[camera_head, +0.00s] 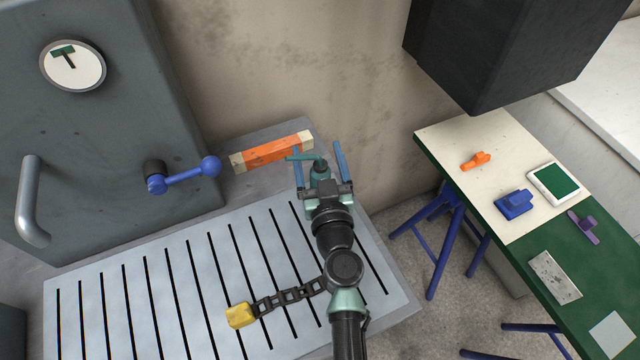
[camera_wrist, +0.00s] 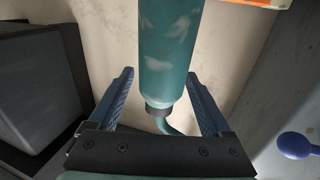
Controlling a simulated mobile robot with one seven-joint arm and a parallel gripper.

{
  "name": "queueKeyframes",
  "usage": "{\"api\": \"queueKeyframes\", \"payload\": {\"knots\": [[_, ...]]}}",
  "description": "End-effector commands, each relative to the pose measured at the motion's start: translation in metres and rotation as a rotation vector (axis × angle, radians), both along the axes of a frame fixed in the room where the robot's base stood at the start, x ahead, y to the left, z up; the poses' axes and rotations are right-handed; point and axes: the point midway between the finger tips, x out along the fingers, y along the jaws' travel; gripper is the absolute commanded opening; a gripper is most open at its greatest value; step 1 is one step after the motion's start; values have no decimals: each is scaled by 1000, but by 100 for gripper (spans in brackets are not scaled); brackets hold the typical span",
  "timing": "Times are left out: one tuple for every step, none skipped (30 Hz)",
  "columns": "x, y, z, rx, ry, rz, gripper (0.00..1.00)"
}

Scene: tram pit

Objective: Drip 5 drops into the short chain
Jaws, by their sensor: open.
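A short dark chain (camera_head: 288,296) lies on the slatted grey grate, with a yellow block (camera_head: 240,316) at its left end. My arm covers its right end. A teal bottle (camera_head: 320,171) with a thin spout stands at the back of the grate. In the wrist view the bottle (camera_wrist: 170,50) and its curved spout lie between the two blue fingers. My gripper (camera_head: 320,150) is open around the bottle, with a gap showing on both sides of it in the wrist view (camera_wrist: 163,85).
An orange bar with pale ends (camera_head: 270,152) lies behind the grate (camera_head: 150,290). A blue crank handle (camera_head: 185,176) sticks out from the grey cabinet on the left. A green and cream table (camera_head: 455,135) with several small items stands right. A dark box (camera_head: 500,50) overhangs at upper right.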

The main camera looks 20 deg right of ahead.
Motion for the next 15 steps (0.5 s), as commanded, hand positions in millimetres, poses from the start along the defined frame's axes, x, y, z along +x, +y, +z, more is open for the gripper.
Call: {"api": "queueKeyframes", "payload": {"knots": [[0,0,0,0,0,0,82],[0,0,0,0,1,0,82],[0,0,0,0,1,0,82],[0,0,0,0,1,0,82],[0,0,0,0,1,0,82],[0,0,0,0,1,0,81],[0,0,0,0,1,0,75],[0,0,0,0,1,0,70],[0,0,0,0,1,0,63],[0,0,0,0,1,0,57],[0,0,0,0,1,0,52],[0,0,0,0,1,0,45],[0,0,0,0,1,0,39],[0,0,0,0,1,0,34],[0,0,0,0,1,0,27]]}}
